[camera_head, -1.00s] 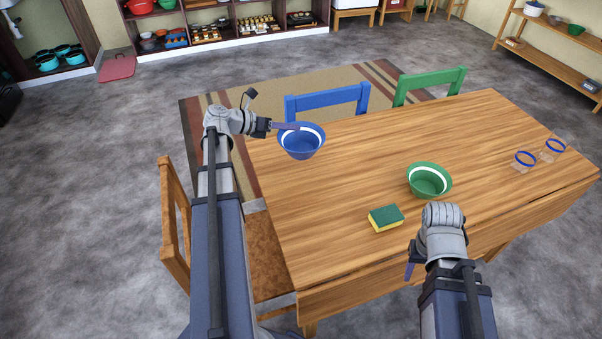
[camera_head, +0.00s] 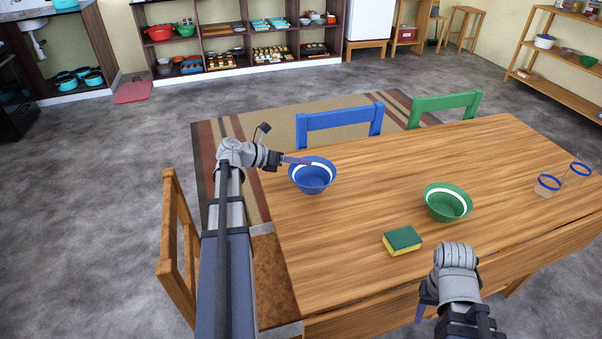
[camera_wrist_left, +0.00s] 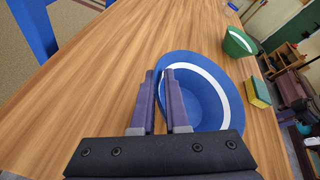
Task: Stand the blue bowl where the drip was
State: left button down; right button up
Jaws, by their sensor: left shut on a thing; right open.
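The blue bowl (camera_head: 313,179) with a white band is upright over the table's far left part. My left gripper (camera_head: 304,161) is shut on its rim from the left. In the left wrist view the fingers (camera_wrist_left: 160,74) pinch the near wall of the blue bowl (camera_wrist_left: 207,108). I cannot tell for sure whether the bowl touches the wood. No drip shows on the visible tabletop (camera_head: 350,230). My right gripper (camera_head: 424,308) is open and empty at the table's near edge, partly hidden by its own wrist.
A green bowl (camera_head: 447,203) and a yellow-green sponge (camera_head: 402,241) are on the table.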

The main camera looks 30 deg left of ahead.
aim_at(301, 169)
pick_arm(q)
notch_tip(301, 169, down, 3)
jog(key=b, duration=0.2)
jog(key=shift+f+b, duration=0.2)
jog(key=shift+b, duration=0.1)
jog(key=shift+r, duration=0.15)
jog(key=c, duration=1.4)
grip_release()
jog(key=o, duration=0.5)
